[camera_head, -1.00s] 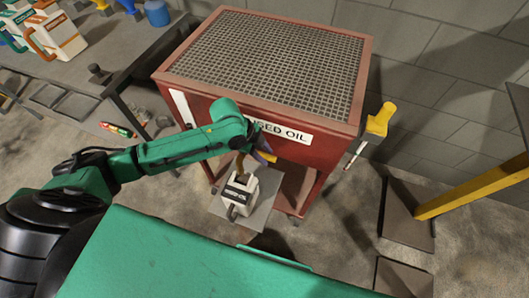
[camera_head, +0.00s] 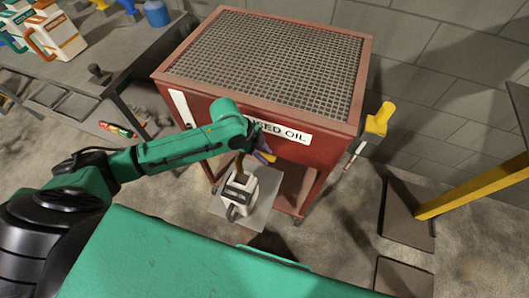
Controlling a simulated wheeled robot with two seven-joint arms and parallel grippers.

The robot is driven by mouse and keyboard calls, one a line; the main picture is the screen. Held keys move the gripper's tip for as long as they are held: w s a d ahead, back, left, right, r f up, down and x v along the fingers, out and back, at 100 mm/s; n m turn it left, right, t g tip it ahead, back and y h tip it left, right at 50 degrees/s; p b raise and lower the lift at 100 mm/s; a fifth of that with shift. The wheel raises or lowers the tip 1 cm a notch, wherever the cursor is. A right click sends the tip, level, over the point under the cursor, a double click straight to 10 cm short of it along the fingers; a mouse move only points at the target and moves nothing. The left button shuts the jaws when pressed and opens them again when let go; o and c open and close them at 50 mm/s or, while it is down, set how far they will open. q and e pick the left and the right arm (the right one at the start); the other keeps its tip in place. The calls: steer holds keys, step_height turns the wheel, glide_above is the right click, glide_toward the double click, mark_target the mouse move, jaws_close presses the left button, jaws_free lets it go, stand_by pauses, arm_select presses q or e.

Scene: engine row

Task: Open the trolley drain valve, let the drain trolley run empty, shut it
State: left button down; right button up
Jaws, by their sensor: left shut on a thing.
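The red drain trolley (camera_head: 222,120) with a grated top and a "USED OIL" label stands in the middle of the head view. My left gripper (camera_head: 262,150) is at its front, just below the label, and is shut on the yellow handle (camera_head: 266,157) of the drain valve. The valve body is mostly hidden behind my wrist. A thin brown stream (camera_head: 239,164) shows below it, above a white jug (camera_head: 246,186). The jug stands upright on a light plate (camera_head: 264,203) under the trolley's front. The oil level inside the trolley is not visible. My right gripper is not in view.
A workbench (camera_head: 100,62) at the upper left holds white jugs (camera_head: 62,38) and a blue container (camera_head: 157,12).

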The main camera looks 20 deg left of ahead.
arm_select(q)
steer(key=shift+r, duration=0.1)
stand_by(0.7)
steer(key=shift+s+a+m+g+p, duration=0.25)
steer(key=shift+s+m+g+p, duration=0.25)
steer(key=shift+m, duration=0.5)
steer(key=shift+s+a+m+g+p, duration=0.3)
steer(key=shift+s+m, duration=0.45)
steer(key=shift+m, duration=0.25)
steer(key=shift+s+a+m+g+p, duration=0.2)
steer(key=shift+s+m+g+p, duration=0.3)
steer(key=shift+m, duration=0.5)
steer(key=shift+s, duration=0.1)
steer(key=c, duration=1)
jaws_free()
